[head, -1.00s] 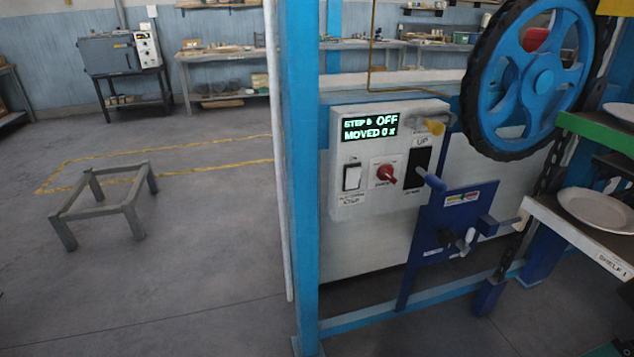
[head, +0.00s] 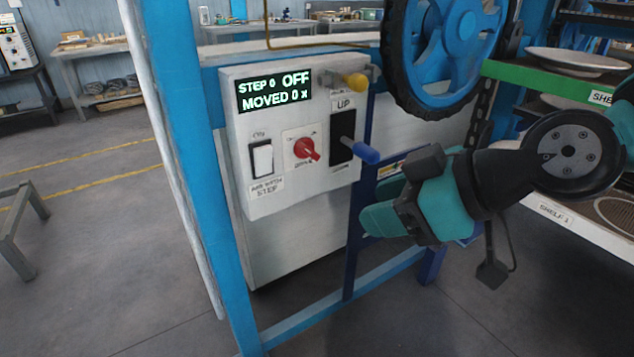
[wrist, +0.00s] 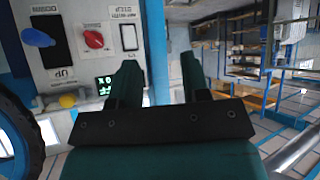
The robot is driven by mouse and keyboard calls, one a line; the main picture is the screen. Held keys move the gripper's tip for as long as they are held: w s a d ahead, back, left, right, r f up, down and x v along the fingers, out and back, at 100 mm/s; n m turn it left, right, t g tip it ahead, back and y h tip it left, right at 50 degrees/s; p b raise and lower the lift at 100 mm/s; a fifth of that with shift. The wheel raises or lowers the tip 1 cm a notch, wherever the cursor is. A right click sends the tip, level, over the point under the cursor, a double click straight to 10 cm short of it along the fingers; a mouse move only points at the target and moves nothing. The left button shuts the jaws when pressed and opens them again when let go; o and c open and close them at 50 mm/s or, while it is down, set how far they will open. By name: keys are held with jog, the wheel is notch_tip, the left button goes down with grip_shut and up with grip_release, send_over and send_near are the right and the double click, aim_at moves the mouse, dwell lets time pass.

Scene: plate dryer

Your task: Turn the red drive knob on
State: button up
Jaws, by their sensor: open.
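The red drive knob (head: 307,149) sits on a white plate in the middle of the control box (head: 285,193). The display (head: 274,92) above it reads "STEP 0 OFF" and "MOVED 0 x". My gripper (head: 372,218) is in front of the box, to the lower right of the knob and apart from it. In the upside-down wrist view, the knob (wrist: 93,39) is to the left of my open, empty gripper (wrist: 158,66). Nothing covers the knob in either view.
A white rocker switch (head: 262,159) is left of the knob. A blue-tipped UP lever (head: 367,152) is close on its right, and a yellow knob (head: 356,82) is above. A blue post (head: 192,140) stands left of the box. A large blue wheel (head: 444,40) and plate shelves are right.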

jog(key=w+a+f+n+t+y+b, duration=0.2)
jog(key=w+f+t+b, duration=0.2)
jog(key=w+f+b, duration=0.15)
jog(key=t+h+b, duration=0.1)
jog(key=t+b, duration=0.2)
jog(key=t, duration=0.3)
send_near(312, 154)
jog(key=shift+n, duration=0.5)
jog(key=p+x, duration=0.7)
jog(key=p, duration=0.5)
jog(key=shift+w+a+r, duration=0.15)
jog(key=shift+w, duration=0.1)
jog(key=shift+w+a+p, duration=0.4)
jog(key=shift+w+p, duration=0.05)
jog(key=shift+w, duration=0.15)
grip_shut()
